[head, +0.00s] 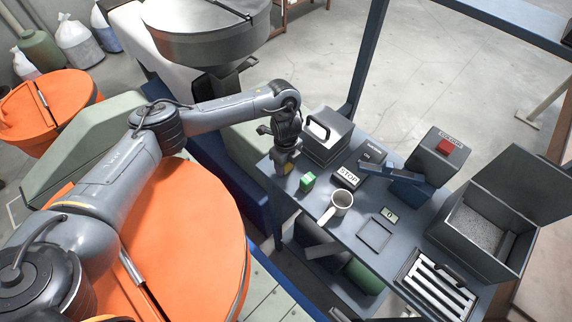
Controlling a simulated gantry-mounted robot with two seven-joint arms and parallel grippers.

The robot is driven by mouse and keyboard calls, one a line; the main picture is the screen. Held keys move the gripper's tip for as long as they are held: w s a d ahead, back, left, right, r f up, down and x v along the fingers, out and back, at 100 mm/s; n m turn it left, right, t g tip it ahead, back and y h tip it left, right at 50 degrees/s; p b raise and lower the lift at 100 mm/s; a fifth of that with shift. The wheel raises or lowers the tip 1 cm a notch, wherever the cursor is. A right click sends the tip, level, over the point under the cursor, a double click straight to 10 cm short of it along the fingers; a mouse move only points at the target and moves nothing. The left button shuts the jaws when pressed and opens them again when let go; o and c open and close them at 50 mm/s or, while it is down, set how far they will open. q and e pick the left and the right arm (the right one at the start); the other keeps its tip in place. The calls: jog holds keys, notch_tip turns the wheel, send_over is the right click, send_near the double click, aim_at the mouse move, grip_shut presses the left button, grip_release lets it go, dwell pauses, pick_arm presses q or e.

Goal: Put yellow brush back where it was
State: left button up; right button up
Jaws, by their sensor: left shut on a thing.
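My left gripper (284,163) points down over the far left corner of the blue-grey table (345,232). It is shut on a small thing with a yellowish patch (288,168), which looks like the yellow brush. Most of the brush is hidden by the fingers, and I cannot tell whether it touches the table. My right gripper is not in view.

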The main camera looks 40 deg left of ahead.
pick_arm(q)
jog(key=shift+f, duration=0.25)
jog(key=o, duration=1)
jog(key=shift+r, duration=0.45)
notch_tip(320, 180, up, 10)
jog(key=shift+p, duration=1.05)
jog(key=shift+r, duration=0.7)
jog(key=shift+d, duration=0.1)
